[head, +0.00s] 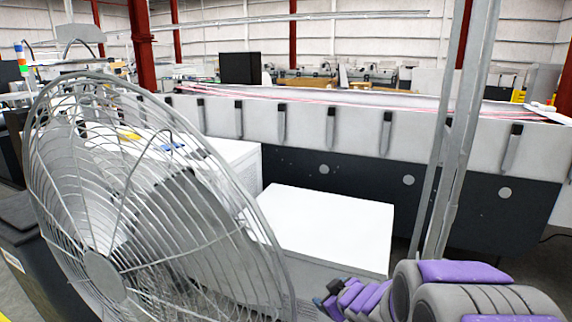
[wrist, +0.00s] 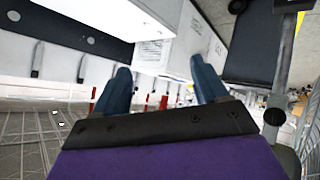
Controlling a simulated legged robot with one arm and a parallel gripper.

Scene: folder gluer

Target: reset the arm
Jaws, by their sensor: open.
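My gripper (wrist: 160,90) shows in the wrist view as two blue-grey fingers spread apart, with nothing between them. In the head view my arm, grey with purple panels, reaches in from the lower right. Its dark end (head: 328,300) is low in front of the white box, and the fingers are too small there to make out. The wrist view is tilted and shows white machine panels beyond the fingers.
A large wire-caged fan (head: 100,275) fills the left of the head view, close by. A white box (head: 330,225) stands beyond my arm. A long folder gluer (head: 390,145) runs across behind it. A grey metal post (head: 455,150) rises at the right.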

